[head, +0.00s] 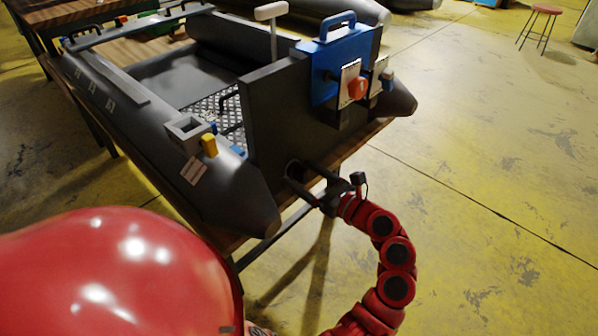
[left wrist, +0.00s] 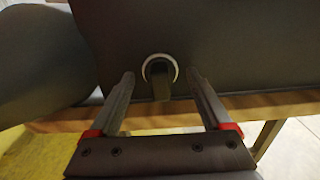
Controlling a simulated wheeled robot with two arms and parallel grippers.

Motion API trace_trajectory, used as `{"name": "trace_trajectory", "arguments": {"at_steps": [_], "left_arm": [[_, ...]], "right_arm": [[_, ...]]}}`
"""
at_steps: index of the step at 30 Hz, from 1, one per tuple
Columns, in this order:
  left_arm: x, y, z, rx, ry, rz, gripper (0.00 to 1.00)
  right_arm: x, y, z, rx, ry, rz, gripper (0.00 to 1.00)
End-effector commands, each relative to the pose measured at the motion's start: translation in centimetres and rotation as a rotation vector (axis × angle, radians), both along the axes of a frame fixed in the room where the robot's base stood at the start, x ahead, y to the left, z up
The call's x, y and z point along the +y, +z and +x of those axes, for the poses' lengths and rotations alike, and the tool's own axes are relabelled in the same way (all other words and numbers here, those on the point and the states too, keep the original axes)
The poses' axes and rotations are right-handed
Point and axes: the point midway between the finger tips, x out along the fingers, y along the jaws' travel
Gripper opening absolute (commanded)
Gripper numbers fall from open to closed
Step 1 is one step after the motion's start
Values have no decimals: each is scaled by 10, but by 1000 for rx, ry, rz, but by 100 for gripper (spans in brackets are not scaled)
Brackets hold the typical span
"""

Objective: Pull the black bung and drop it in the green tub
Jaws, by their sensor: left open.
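The black bung (left wrist: 160,77) sits in a pale ring low on the dark transom board (left wrist: 215,40) of the grey inflatable boat (head: 135,110). My left gripper (left wrist: 161,82) is open, with one finger on each side of the bung and a gap showing on both sides. In the head view, my left gripper (head: 297,173) is at the low part of the transom, and its fingers partly hide the bung. My right gripper is not in view.
A blue box with a handle (head: 345,50) and a red knob (head: 357,88) is on the transom above my gripper. The boat rests on a wooden table (head: 357,140). Yellow floor on the right is clear up to a red stool (head: 546,10).

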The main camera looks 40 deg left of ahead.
Motion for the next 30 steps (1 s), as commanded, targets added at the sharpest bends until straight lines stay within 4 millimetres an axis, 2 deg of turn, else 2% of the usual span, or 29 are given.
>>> {"name": "trace_trajectory", "arguments": {"at_steps": [27,28,30], "left_arm": [[0,0,0,0,0,1,82],[0,0,0,0,0,0,81],[0,0,0,0,0,0,68]], "right_arm": [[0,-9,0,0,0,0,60],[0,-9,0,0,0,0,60],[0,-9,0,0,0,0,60]]}}
